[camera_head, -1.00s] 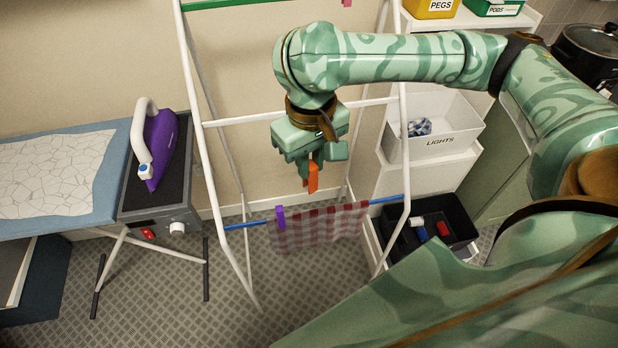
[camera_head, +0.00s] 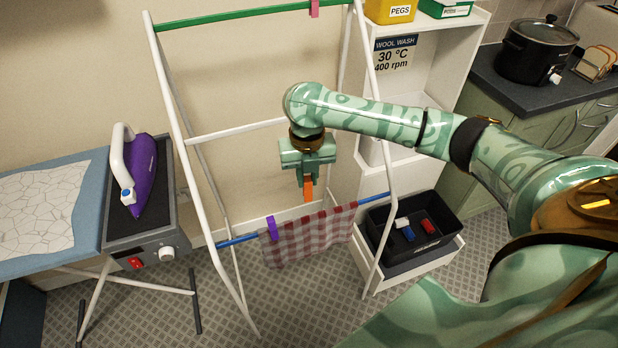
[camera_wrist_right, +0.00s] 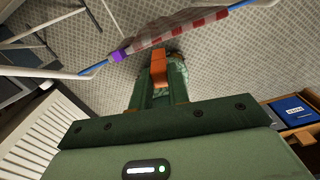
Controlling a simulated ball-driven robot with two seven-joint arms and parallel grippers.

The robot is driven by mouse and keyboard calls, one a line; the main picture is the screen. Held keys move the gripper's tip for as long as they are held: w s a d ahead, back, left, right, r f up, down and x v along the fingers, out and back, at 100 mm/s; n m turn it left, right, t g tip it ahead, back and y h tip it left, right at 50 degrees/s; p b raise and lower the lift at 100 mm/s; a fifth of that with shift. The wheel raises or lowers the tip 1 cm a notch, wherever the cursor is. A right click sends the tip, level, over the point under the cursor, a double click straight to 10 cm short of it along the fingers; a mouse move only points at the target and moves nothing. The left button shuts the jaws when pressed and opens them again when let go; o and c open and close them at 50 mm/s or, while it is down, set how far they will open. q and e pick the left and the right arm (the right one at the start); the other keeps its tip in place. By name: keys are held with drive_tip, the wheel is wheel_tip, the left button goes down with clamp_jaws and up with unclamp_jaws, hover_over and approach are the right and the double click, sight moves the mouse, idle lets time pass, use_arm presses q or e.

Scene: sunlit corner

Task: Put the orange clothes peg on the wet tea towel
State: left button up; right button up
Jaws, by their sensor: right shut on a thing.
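The orange clothes peg (camera_head: 308,190) is held in my right gripper (camera_head: 307,180), which is shut on it and points down. The peg also shows in the right wrist view (camera_wrist_right: 158,68) between the fingers. The tea towel (camera_head: 310,238), red and white checked, hangs over the blue rail of the white airer. A purple peg (camera_head: 271,228) is clipped at the towel's left end. In the head view the orange peg is just above the towel's top edge, right of the purple peg; whether they touch I cannot tell. My left gripper is out of view.
The airer's white frame (camera_head: 188,150) stands around the arm, with a green rail (camera_head: 240,17) on top. A purple iron (camera_head: 140,180) stands at left. A black crate (camera_head: 447,240) with small items is at right, below white shelves.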

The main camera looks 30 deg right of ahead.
drive_tip(key=shift+w+d+f+n, duration=0.1)
drive_tip(key=shift+d+f+n, duration=0.2)
drive_tip(key=shift+f+n, duration=0.5)
drive_tip(key=f+b, duration=0.2)
drive_tip(key=shift+a+b, duration=0.2)
drive_tip(key=shift+b, duration=0.15)
use_arm(q)
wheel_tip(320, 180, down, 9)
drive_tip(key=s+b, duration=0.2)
drive_tip(key=b, duration=0.3)
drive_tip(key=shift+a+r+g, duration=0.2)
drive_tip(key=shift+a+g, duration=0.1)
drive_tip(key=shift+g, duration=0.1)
use_arm(e)
drive_tip(key=shift+d+f, duration=0.1)
drive_tip(key=shift+f, duration=1.95)
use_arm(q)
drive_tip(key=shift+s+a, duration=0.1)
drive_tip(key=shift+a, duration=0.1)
use_arm(e)
drive_tip(key=shift+f, duration=0.1)
use_arm(q)
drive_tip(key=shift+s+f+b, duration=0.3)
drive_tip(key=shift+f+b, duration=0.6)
drive_tip(key=shift+b, duration=0.25)
use_arm(e)
drive_tip(key=shift+f, duration=2.5)
drive_tip(key=o, duration=0.8)
